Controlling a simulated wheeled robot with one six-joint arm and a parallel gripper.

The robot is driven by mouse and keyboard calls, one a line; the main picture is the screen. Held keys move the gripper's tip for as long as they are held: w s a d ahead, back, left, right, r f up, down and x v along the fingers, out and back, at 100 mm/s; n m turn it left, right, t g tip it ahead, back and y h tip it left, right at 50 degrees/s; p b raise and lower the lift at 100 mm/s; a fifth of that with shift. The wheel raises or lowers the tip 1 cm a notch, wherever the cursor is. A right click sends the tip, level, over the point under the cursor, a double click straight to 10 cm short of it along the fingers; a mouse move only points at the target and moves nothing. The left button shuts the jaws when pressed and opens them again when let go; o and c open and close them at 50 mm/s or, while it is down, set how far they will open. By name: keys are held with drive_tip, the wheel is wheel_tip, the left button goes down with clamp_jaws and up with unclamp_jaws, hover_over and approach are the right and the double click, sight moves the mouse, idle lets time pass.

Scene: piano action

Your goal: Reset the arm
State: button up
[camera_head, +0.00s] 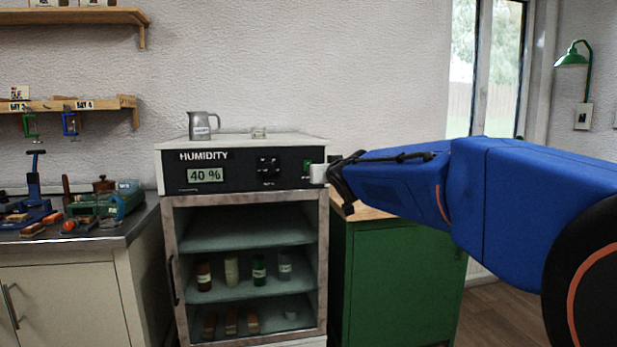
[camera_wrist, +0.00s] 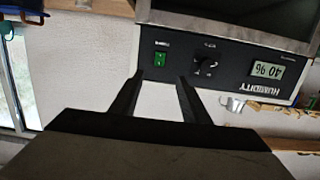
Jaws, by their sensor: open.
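My gripper (camera_head: 338,183) is at the end of my blue arm, which reaches in from the right. Its dark fingers are in front of the right end of the humidity cabinet's control panel (camera_head: 240,172). In the wrist view, which shows the scene upside down, the two fingers of my gripper (camera_wrist: 160,84) are apart, with no object clearly held between them. A small white shape (camera_head: 318,174) shows beside the fingertips in the head view; I cannot tell what it is or whether it touches them. The panel's green switch (camera_wrist: 161,59) lies just beyond the fingers in the wrist view.
The cabinet's open shelves (camera_head: 247,235) hold several small bottles and blocks. A metal jug (camera_head: 200,125) stands on its top. A green cabinet (camera_head: 395,285) is under my arm. A workbench (camera_head: 85,242) with tools stands at left, with wall shelves above. Open floor shows at lower right.

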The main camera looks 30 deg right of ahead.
drive_tip(key=s+a+f+n+g+y, duration=0.1)
drive_tip(key=s+a+f+g, duration=0.2)
drive_tip(key=s+f, duration=0.8)
drive_tip(key=s+a+f+n+g+y, duration=0.1)
drive_tip(key=s+a+f+g, duration=0.3)
drive_tip(key=s+a+f, duration=0.4)
drive_tip(key=s+a+f+n+g+y, duration=0.1)
drive_tip(key=s+a+f+g, duration=0.3)
drive_tip(key=s+f, duration=0.9)
drive_tip(key=s+a+y, duration=0.1)
drive_tip(key=s+a, duration=0.1)
drive_tip(key=s, duration=0.1)
drive_tip(key=shift+s+a+f+y, duration=0.25)
drive_tip(key=shift+s+f+y, duration=0.05)
drive_tip(key=shift+s, duration=0.1)
